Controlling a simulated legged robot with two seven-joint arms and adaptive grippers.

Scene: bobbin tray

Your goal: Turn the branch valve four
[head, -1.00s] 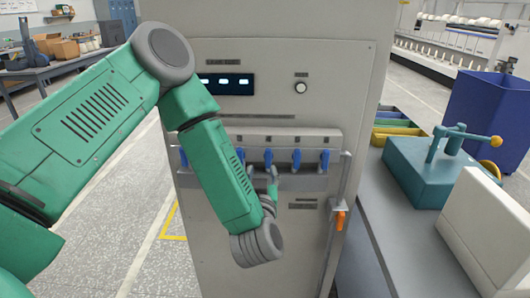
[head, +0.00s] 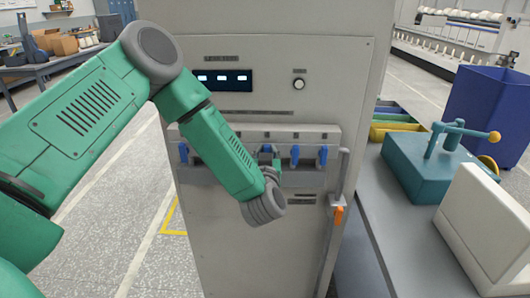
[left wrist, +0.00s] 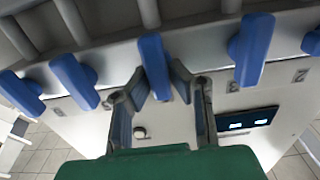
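The grey valve panel (head: 310,178) on the cabinet carries a row of blue valve handles, all hanging down. My left gripper (left wrist: 159,80) is at the handle third from the right (left wrist: 154,58), which also shows in the head view (head: 266,149). One finger is on each side of this handle, very near it; I see no clear grip. The neighbouring handles (head: 295,155) and (head: 321,155) are free to its right, and another handle (head: 183,153) is at the far left. My left forearm hides the handles between. My right gripper is not in view.
An orange lever (head: 339,216) sits on a pipe right of the panel. A display (head: 223,79) and a round knob (head: 299,85) are above. A teal fixture (head: 425,165) and a blue bin (head: 490,110) stand at the right.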

